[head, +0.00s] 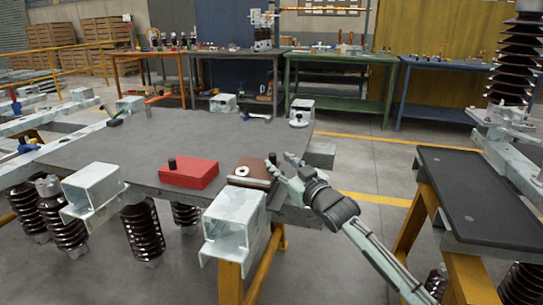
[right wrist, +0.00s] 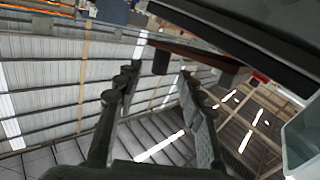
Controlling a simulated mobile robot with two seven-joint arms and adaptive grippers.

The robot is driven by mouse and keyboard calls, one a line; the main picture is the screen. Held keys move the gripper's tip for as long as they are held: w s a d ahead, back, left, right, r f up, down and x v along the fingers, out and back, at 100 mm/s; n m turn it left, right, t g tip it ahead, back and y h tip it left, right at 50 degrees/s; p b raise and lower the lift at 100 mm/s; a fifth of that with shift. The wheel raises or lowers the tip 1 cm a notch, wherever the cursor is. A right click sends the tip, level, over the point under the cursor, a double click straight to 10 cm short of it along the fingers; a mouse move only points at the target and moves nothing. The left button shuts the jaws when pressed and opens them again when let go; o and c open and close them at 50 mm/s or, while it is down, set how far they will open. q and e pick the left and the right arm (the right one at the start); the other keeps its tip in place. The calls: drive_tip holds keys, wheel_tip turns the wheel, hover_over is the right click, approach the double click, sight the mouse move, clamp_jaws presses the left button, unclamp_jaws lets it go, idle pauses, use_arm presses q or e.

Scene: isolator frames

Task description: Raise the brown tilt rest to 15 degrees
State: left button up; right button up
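The brown tilt rest (head: 256,164) lies near the front right corner of the dark grey table top, with a white ring on it. It looks flat or nearly flat; I cannot read its angle. My right gripper (head: 276,168) is at its right edge, coming in from the right. In the right wrist view the two fingers of the right gripper (right wrist: 157,80) stand apart, with nothing clearly between them. A brown strip (right wrist: 195,47), likely the rest's edge, shows just beyond the tips. Contact cannot be told. My left gripper is not in view.
A red block (head: 190,173) with a black knob sits left of the rest. Pale metal box sections (head: 232,222) stand at the table's front edge. A black-topped stand (head: 470,190) is at the right. The middle of the table (head: 190,135) is clear.

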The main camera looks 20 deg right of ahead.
sight(275, 159)
drive_tip(key=shift+w+a, duration=0.2)
drive_tip(key=shift+w, duration=0.95)
drive_tip(key=shift+w+a, duration=0.2)
drive_tip(key=shift+w, duration=0.95)
drive_tip(key=shift+f, duration=0.1)
clamp_jaws()
